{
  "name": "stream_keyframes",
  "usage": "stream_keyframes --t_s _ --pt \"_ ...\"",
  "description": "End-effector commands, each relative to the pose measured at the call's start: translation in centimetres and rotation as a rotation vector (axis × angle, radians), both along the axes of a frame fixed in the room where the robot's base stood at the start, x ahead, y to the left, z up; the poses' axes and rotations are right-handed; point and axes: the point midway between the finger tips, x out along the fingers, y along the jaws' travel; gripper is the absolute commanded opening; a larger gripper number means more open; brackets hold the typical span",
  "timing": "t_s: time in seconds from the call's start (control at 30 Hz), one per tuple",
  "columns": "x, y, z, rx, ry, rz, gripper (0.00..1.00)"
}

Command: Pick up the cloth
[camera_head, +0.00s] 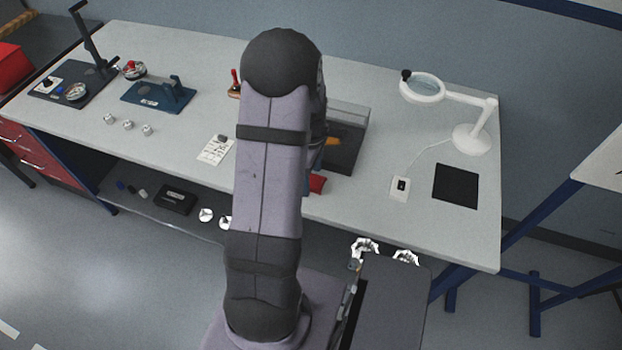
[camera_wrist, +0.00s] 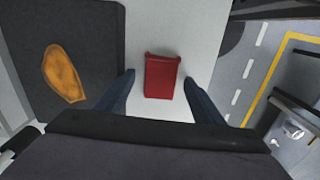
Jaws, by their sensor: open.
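The red piece, which looks like the folded cloth (camera_wrist: 162,77), lies on the pale bench top in the wrist view. In the head view the cloth (camera_head: 317,184) shows partly at the bench's front edge, beside my arm, which hides the rest. My gripper (camera_wrist: 158,79) is open and empty. Its two dark fingers stand to the left and right of the cloth in the wrist view, apart from it. The height of the fingertips over the cloth is hard to tell.
A dark grey box or block (camera_head: 346,140) with an orange oval patch (camera_wrist: 63,73) stands beside the cloth. The bench front edge drops to the floor close by. A magnifier lamp (camera_head: 470,136), a black mat (camera_head: 456,186) and a white card (camera_head: 216,149) lie elsewhere on the bench.

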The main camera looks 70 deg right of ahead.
Motion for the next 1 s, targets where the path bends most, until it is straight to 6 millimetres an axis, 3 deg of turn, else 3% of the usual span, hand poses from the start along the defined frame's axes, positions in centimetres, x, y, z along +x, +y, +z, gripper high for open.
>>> stream_keyframes --t_s 0.3,0.5,0.83,1.0 --pt "0.0 0.0 -0.4 -0.001 0.0 0.0 0.62" --pt "0.0 0.0 -0.4 -0.001 0.0 0.0 0.18" --pt "0.0 0.0 -0.3 -0.001 0.0 0.0 0.18" --pt "0.0 -0.1 0.9 -0.005 -0.001 0.0 0.18"
